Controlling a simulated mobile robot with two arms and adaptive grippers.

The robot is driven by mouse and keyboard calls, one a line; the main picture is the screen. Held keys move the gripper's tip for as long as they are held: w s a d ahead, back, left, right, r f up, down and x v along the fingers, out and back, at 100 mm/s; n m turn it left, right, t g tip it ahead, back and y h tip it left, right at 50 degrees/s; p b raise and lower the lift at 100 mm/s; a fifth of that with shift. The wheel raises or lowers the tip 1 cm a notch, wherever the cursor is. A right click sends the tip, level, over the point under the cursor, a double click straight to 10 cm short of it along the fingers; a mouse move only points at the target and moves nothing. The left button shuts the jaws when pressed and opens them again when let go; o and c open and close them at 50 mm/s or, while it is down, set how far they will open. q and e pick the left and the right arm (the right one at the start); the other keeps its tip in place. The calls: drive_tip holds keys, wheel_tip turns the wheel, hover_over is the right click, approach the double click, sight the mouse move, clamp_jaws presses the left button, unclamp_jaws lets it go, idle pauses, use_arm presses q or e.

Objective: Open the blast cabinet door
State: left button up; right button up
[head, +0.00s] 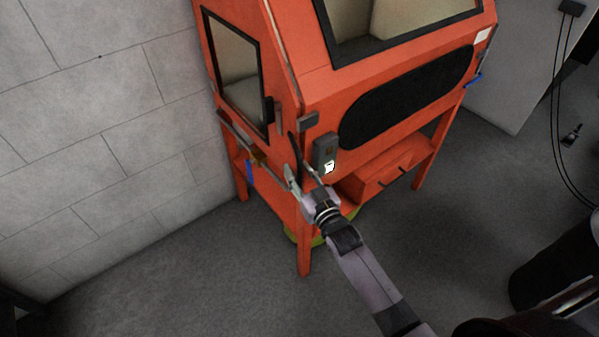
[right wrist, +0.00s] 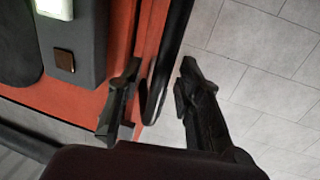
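The orange blast cabinet (head: 318,88) stands against the wall. Its side door (head: 236,72), with a dark-framed window, faces left and looks shut. A thin dark handle bar (head: 293,147) is near the door's front edge. My right gripper (head: 302,173) is at the cabinet's front left corner, low by this bar. In the right wrist view the curved black bar (right wrist: 165,60) runs down between the two spread fingers of the right gripper (right wrist: 158,92), with a gap visible on the right side. My left gripper is not in view.
A grey control box (head: 325,153) with a white switch is on the cabinet front, close to my right gripper. A grey latch block (head: 308,121) sits above. The block wall (head: 100,120) is left; the floor (head: 190,270) before the door side is clear.

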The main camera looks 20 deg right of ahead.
drive_tip(key=shift+c, duration=0.2)
clamp_jaws()
idle(0.6)
